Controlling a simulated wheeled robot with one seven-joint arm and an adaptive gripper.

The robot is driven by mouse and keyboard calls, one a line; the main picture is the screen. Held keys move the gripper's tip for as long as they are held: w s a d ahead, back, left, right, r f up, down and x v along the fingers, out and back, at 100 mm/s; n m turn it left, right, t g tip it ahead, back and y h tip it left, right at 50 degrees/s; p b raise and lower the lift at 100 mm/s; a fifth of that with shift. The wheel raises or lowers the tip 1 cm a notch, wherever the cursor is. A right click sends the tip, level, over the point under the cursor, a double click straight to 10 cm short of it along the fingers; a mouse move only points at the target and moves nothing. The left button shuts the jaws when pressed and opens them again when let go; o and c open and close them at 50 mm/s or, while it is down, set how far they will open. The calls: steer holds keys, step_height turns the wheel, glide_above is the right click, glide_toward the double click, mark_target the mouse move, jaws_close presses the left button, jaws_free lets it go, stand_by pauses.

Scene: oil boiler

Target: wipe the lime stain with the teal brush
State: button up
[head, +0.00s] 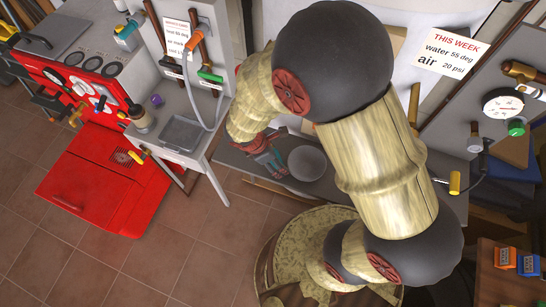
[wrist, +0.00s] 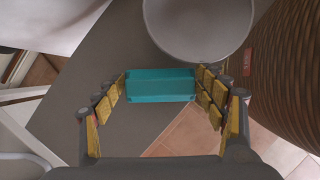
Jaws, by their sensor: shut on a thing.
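The teal brush (wrist: 160,86) is a plain teal block in the wrist view, held crosswise between the yellow-padded fingers. My gripper (wrist: 161,80) is shut on it at both ends. In the head view my gripper (head: 268,166) points down over the grey bench (head: 232,158), left of a round grey bowl (head: 306,163); the brush is hard to make out there. The bowl also shows in the wrist view (wrist: 198,22), just beyond the brush. I see no lime stain in either view; my arm covers part of the bench in the head view.
A pressure gauge (head: 503,105) is on the right panel. Orange and blue boxes (head: 505,257) sit at lower right. Tiled floor is open at lower left.

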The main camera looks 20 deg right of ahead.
steer(key=shift+s+d+r+p, duration=0.1)
steer(key=shift+s+d+p, duration=0.2)
steer(key=shift+s+d, duration=0.1)
steer(key=shift+w, duration=0.1)
steer(key=shift+w+a+r+p, duration=0.2)
steer(key=shift+w+a+p, duration=0.1)
steer(key=shift+w+a, duration=0.55)
steer(key=shift+w+a+f, duration=0.1)
steer(key=shift+w+a, duration=0.3)
steer(key=shift+a, duration=0.2)
steer(key=shift+w+a+f, duration=0.1)
steer(key=shift+w+a, duration=0.3)
steer(key=shift+a, duration=0.15)
steer(key=shift+w+a+r+p, duration=0.2)
steer(key=shift+w+a, duration=0.2)
steer(key=shift+a, duration=0.15)
steer(key=shift+w+a+r+p, duration=0.2)
steer(key=shift+w+a, duration=0.15)
steer(key=shift+a, duration=0.15)
steer(key=shift+w+a+f, duration=0.3)
steer(key=shift+w+a, duration=0.5)
steer(key=shift+w, duration=0.05)
steer(key=shift+s+d, duration=0.2)
steer(key=shift+s, duration=0.05)
